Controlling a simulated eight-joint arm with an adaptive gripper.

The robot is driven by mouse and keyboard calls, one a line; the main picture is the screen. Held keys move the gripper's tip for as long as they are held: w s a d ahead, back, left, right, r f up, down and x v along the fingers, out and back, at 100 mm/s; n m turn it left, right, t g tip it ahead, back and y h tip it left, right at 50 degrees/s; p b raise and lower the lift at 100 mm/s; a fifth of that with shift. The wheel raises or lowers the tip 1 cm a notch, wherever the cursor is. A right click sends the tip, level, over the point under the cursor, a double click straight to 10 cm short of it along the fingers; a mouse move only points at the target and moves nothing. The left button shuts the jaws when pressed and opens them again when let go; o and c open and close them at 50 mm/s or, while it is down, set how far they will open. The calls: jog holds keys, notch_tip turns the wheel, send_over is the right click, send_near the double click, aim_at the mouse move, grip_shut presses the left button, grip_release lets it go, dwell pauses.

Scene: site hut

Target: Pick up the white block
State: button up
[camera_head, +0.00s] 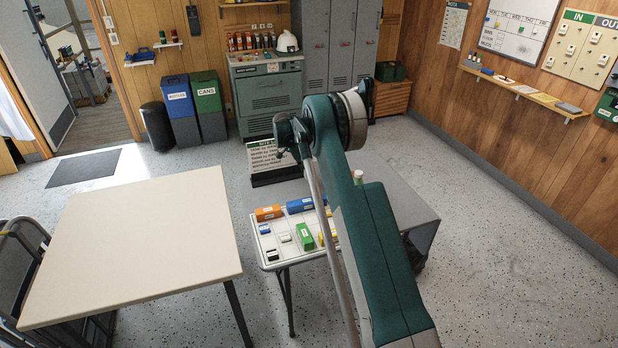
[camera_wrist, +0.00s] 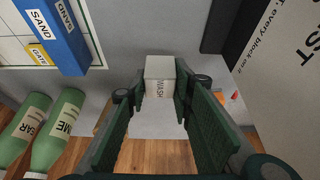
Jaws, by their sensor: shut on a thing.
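The white block (camera_wrist: 159,73) with "WASH" lettered on it sits between the two green fingers of my gripper (camera_wrist: 160,92) in the wrist view. The gripper is shut on it, with a finger on each side. In the head view my gripper (camera_head: 290,133) is at the end of the arm, beyond the small table; the block cannot be made out there. Grey surface shows around the block in the wrist view, and I cannot tell its height above it.
A white gridded tray (camera_head: 273,243) holds several coloured blocks, including orange (camera_head: 268,213), blue (camera_wrist: 55,30) and green (camera_head: 305,236). Two green bottles (camera_wrist: 57,125) stand at the wrist view's lower left. A lettered board (camera_wrist: 285,60) is at right. A bare cream table (camera_head: 140,240) stands left.

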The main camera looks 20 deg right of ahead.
jog(key=shift+r, duration=2.65)
